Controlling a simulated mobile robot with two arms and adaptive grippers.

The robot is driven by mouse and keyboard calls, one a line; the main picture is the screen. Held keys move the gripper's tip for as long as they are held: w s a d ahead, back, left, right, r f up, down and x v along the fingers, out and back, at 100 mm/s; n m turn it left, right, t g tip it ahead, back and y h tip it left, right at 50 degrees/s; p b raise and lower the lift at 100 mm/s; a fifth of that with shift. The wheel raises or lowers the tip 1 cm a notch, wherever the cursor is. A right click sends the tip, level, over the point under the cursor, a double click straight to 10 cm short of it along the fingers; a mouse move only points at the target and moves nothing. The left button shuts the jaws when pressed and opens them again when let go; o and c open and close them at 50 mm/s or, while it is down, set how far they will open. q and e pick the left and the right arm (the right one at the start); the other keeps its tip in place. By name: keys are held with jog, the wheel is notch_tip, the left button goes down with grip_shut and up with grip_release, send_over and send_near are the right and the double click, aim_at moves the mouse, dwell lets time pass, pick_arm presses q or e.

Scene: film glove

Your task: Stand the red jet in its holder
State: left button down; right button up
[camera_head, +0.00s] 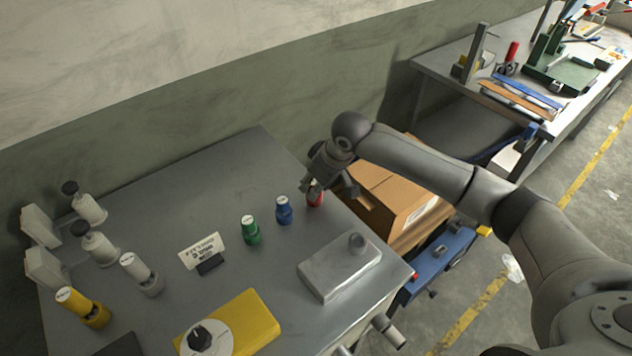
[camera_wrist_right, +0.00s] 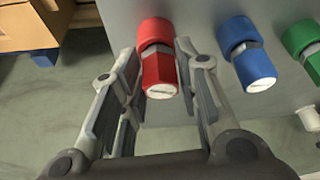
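The red jet (camera_head: 315,197) stands upright near the far right edge of the grey table, beside a blue one. In the wrist view the red jet (camera_wrist_right: 158,70) shows a grey ring and a pale end face. My right gripper (camera_head: 316,184) is over it and hides part of it in the head view. In the wrist view the fingers of the right gripper (camera_wrist_right: 160,78) lie on either side of the red jet, very close to it, and look open. I cannot make out a separate holder for it. My left gripper is not in view.
A blue jet (camera_head: 284,210) and a green jet (camera_head: 250,230) stand in a row left of the red one. A grey metal box (camera_head: 340,265) lies in front. A cardboard box (camera_head: 395,195) stands beyond the table's right edge. The table's back middle is clear.

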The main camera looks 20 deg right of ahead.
jog(key=o, duration=0.3)
jog(key=shift+r, duration=0.1)
jog(key=shift+r, duration=0.25)
jog(key=b+v, duration=0.1)
jog(key=v, duration=1)
jog(key=shift+d+r, duration=0.15)
jog(key=shift+r, duration=0.2)
jog(key=shift+s+f, duration=0.1)
jog(key=shift+s, duration=0.1)
